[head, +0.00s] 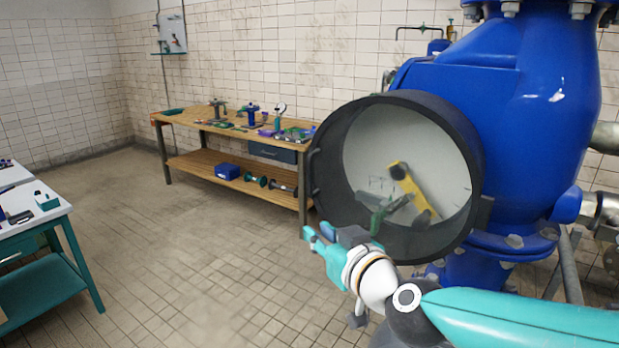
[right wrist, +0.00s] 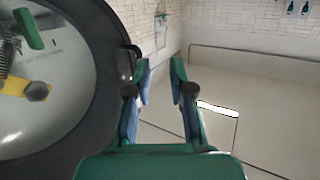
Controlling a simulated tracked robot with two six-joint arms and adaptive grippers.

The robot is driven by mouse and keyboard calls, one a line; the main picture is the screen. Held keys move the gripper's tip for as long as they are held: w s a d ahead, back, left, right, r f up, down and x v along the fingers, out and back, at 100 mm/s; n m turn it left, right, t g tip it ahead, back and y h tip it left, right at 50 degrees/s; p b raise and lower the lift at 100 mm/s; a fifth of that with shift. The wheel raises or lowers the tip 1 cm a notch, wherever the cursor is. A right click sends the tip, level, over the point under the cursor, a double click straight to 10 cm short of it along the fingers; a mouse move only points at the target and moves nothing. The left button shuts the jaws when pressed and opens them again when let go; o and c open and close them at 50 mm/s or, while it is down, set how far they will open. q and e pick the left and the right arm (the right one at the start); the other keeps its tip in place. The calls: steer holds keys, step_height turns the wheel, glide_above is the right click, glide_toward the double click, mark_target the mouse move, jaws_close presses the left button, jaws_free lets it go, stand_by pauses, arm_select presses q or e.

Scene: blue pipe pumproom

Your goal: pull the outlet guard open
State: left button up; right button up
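The outlet guard (head: 463,135) is a thick dark round ring with a pale, glassy middle, at the front of the blue pump body. Its dark handle (head: 314,172) is on the left rim; it also shows in the right wrist view (right wrist: 132,62). My right gripper (head: 318,238) is below the handle in the head view. In the right wrist view its fingers (right wrist: 160,68) are apart with nothing between them, and the handle is just left of the left finger. I cannot tell whether they touch. My left gripper is out of view.
The blue pump body (head: 535,100) fills the right. Yellow and green shapes (head: 412,188) show in the guard's middle, behind it or reflected. A wooden workbench (head: 225,129) stands at the back, a white-topped table (head: 22,225) at left. The floor between is clear.

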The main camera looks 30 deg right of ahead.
mark_target(310, 167)
steer(key=s+d+r+t+h, duration=0.1)
steer(key=s+d+r+t, duration=0.2)
steer(key=r, duration=0.4)
steer(key=shift+m+g, duration=0.3)
steer(key=shift+g, duration=0.3)
steer(key=w, duration=0.4)
steer(key=w+d+b, duration=0.1)
steer(key=w, duration=0.4)
steer(key=w+d+b, duration=0.1)
steer(key=w, duration=0.3)
steer(key=shift+w+d+r, duration=0.15)
steer(key=shift+w+d, duration=0.1)
steer(key=shift+w, duration=0.15)
steer(key=shift+w+d, duration=0.1)
steer(key=shift+w, duration=0.55)
steer(key=shift+c, duration=0.2)
jaws_close()
